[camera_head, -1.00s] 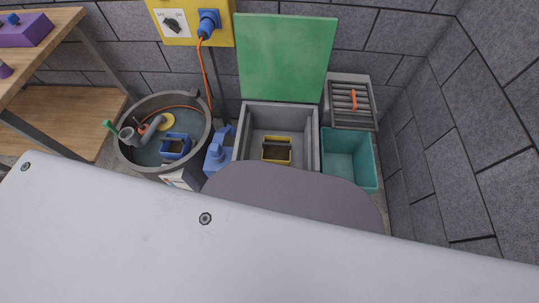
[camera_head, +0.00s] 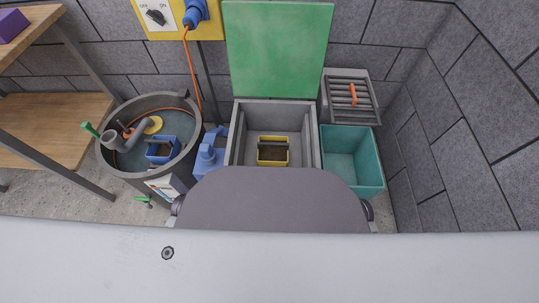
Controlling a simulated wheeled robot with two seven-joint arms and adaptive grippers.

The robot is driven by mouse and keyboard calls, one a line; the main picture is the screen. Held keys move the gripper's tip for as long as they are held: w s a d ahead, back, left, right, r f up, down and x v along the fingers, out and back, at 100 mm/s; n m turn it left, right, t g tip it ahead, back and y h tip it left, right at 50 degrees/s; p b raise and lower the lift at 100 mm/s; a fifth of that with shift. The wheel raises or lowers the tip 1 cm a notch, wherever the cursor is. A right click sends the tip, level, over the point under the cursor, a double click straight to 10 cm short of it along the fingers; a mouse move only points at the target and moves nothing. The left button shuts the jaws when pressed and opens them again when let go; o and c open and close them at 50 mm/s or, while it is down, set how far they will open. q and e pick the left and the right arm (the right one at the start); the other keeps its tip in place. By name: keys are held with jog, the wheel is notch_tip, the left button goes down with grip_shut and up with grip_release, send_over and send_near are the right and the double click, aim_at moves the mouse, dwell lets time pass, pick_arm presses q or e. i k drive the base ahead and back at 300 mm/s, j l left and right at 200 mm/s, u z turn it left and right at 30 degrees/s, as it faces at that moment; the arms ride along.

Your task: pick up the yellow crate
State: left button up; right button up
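The small yellow crate (camera_head: 272,139) sits inside an open grey box (camera_head: 313,148), on its floor. It has a yellow rim, a dark inside and a grey bar across its top. The green lid (camera_head: 278,50) of the box stands raised against the wall. The front part of the box is hidden behind my own grey body. Neither of my grippers shows in the view.
A teal bin (camera_head: 374,177) stands right of the box, with a grey slatted crate (camera_head: 362,118) with an orange handle behind it. A blue jug (camera_head: 207,158) and a round grey tub (camera_head: 187,170) holding a blue crate (camera_head: 151,157) stand left. A wooden shelf (camera_head: 50,125) is far left.

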aim_at(272, 150)
jog(key=k+j+z, duration=0.75)
jog(key=j+z, duration=0.25)
jog(key=k+j+z, duration=0.2)
jog(key=j+z, duration=0.2)
jog(key=j, duration=0.25)
jog(key=k+j+z, duration=0.25)
jog(key=j+z, duration=0.3)
jog(key=j, duration=0.2)
jog(key=j+z, duration=0.35)
jog(key=j, duration=0.2)
jog(key=i, duration=0.05)
